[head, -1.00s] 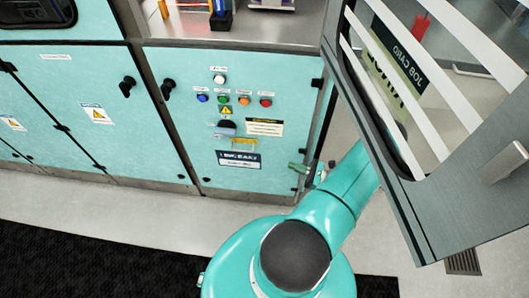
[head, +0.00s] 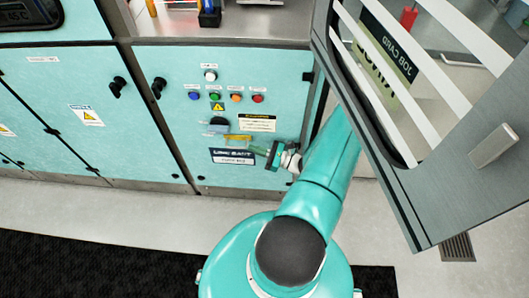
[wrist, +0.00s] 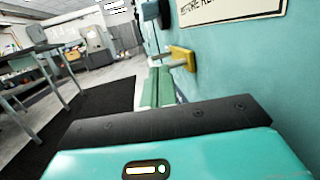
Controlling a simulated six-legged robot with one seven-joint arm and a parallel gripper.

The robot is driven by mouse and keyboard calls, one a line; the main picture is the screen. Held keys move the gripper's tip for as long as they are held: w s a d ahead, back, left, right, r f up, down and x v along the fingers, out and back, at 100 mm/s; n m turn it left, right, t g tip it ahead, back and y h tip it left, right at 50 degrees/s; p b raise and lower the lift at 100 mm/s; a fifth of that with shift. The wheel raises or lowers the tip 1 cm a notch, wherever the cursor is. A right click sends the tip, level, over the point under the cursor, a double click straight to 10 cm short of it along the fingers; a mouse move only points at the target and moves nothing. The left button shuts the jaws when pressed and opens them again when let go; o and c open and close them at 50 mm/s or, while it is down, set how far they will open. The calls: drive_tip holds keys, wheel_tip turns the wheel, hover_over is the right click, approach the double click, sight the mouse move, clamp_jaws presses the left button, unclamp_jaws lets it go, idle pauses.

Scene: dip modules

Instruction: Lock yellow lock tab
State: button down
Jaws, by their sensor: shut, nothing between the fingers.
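The yellow lock tab (head: 238,138) is on the teal cabinet panel, just below a dark handle (head: 218,121). In the wrist view the yellow lock tab (wrist: 183,59) sticks out from the panel, beyond my fingers and a little above and right of them. My gripper (head: 268,152) is at the panel, right of the tab and slightly lower. Its green fingers (wrist: 158,88) are shut and empty. I cannot tell from these views whether the fingertips touch the tab.
A row of coloured buttons (head: 235,97) sits above the tab. A dark label plate (head: 233,156) lies just below it. An open grey door (head: 430,160) with a striped window stands to the right, close to my arm. The floor in front is clear.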

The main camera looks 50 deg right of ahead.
sight(246, 147)
drive_tip(key=shift+w, duration=0.1)
drive_tip(key=shift+w+a, duration=1.2)
drive_tip(key=shift+w, duration=0.25)
